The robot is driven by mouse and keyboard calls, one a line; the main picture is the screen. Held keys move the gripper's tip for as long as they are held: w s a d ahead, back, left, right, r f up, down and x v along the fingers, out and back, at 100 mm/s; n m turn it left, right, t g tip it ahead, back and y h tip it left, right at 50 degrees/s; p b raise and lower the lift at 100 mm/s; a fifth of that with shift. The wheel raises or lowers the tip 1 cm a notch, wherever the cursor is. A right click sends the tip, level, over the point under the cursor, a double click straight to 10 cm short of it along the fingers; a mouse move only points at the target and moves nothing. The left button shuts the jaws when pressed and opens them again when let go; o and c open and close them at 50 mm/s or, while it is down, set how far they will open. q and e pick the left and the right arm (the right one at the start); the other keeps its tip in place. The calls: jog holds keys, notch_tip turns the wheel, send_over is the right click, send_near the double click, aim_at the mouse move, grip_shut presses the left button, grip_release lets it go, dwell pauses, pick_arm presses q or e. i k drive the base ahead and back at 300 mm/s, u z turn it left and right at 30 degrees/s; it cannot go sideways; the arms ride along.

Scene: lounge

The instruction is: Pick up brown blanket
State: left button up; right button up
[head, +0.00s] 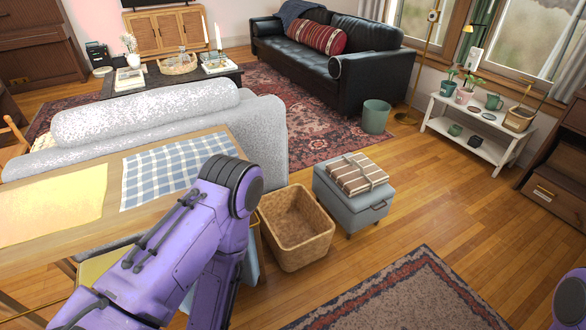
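A folded brown blanket (352,176) with pale stripes lies on top of a grey storage ottoman (348,209). A light band crosses over the blanket. My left arm rises from the lower left and bends down left of the wicker basket; its gripper is not in view. Only a piece of my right arm shows at the lower right edge, and its gripper is not in view. No gripper is seen near the blanket.
An empty wicker basket (297,228) stands just left of the ottoman. A wooden table (60,245) with a checked cloth (165,168) is at the left. A patterned rug (405,300) lies in front. Wood floor (445,215) right of the ottoman is clear.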

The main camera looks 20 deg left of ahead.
aim_at(355, 174)
jog(key=z, duration=0.3)
jog(key=i, duration=0.85)
jog(key=z, duration=0.45)
jog(key=i, duration=0.9)
jog(key=u, duration=1.1)
jog(key=i, duration=1.15)
jog(key=u, duration=0.3)
